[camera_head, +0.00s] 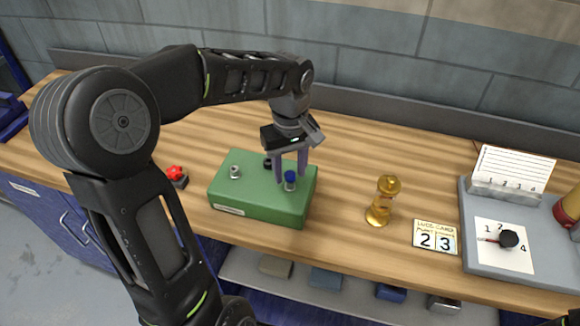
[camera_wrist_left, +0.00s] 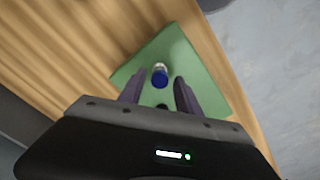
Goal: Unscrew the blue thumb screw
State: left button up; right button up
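The blue thumb screw (camera_head: 290,177) stands upright on a silver shank on top of the green block (camera_head: 250,208), near its right end. It also shows in the left wrist view (camera_wrist_left: 160,72). My left gripper (camera_head: 290,174) points down over it with its two purple-grey fingers apart, one on each side of the screw. In the left wrist view, the fingers (camera_wrist_left: 159,80) show gaps to the blue head on both sides. A silver screw (camera_head: 235,172) and a dark one (camera_head: 267,163), partly hidden by my gripper, are also on the block. My right gripper is out of view.
A red knob on a dark base (camera_head: 175,174) stands left of the block. A grey tray (camera_head: 480,262) with a dial sits at far right. A lower shelf (camera_head: 345,296) runs below the table's front edge.

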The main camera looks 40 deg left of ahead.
pick_arm(q)
jog(key=m, duration=0.4)
jog(key=shift+m, duration=0.3)
jog(key=shift+c, duration=0.6)
grip_shut()
jog(key=shift+f+n+b, duration=0.1)
jog(key=shift+n+b, duration=0.25)
jog(key=shift+n, duration=2.05)
